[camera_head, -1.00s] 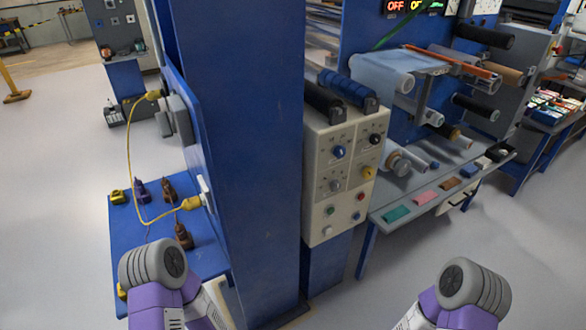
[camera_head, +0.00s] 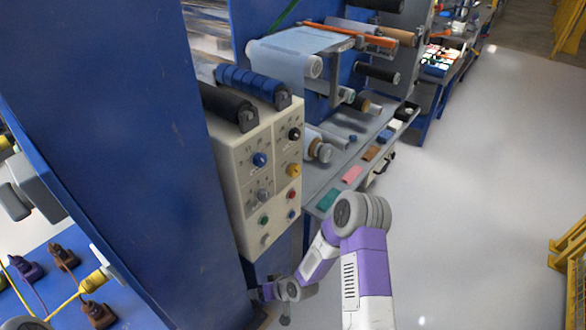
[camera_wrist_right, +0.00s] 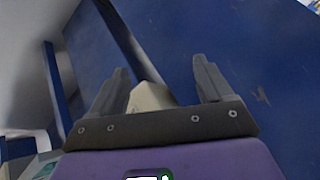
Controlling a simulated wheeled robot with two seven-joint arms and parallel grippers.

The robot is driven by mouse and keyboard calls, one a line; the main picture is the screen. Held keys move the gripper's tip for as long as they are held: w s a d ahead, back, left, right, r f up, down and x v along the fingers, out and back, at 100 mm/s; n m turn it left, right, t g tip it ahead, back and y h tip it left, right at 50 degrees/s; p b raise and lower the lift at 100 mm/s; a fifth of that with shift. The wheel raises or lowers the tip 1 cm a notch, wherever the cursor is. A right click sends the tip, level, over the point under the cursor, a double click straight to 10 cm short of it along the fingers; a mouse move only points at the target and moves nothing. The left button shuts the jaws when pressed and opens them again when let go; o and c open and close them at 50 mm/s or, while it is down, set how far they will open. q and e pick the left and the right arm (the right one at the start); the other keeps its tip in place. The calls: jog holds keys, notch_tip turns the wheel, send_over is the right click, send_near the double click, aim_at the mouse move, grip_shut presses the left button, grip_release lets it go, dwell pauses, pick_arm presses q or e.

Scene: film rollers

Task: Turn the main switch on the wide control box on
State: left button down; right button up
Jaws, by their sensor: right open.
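The wide control box (camera_head: 243,205) is beige and stands right of a blue column in the head view. Its front carries a blue knob (camera_head: 260,159), a black knob (camera_head: 295,133), a yellow knob (camera_head: 294,170), a grey knob (camera_head: 263,196) and small green and red buttons below. I cannot tell which one is the main switch. My right gripper (camera_head: 262,292) is low, below the box and apart from its knobs. In the right wrist view it (camera_wrist_right: 158,78) is open and empty, with a beige corner (camera_wrist_right: 150,97) beyond the fingers. My left gripper is out of view.
The blue column (camera_head: 120,150) stands close on the left. A black roller (camera_head: 228,105) and a blue roller (camera_head: 252,83) lie on top of the box. A grey shelf with coloured pads (camera_head: 352,174) lies to the right. The floor at right is open.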

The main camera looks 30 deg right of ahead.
jog(key=w+d+r+n+t, duration=0.1)
jog(key=w+d+r+t, duration=0.3)
jog(key=w+d, duration=0.35)
jog(key=n+t+y, duration=0.2)
jog(key=n+t, duration=0.4)
jog(key=n, duration=0.3)
send_near(297, 171)
jog(key=w, duration=0.2)
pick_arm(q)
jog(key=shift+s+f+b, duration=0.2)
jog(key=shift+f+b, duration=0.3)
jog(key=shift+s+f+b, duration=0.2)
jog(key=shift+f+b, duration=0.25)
pick_arm(e)
jog(key=shift+y, duration=0.3)
jog(key=x, duration=0.7)
jog(key=shift+w+a+f, duration=0.15)
jog(key=shift+w+a, duration=0.05)
jog(key=shift+a, duration=0.15)
jog(key=c, duration=1.1)
jog(key=shift+o, duration=0.2)
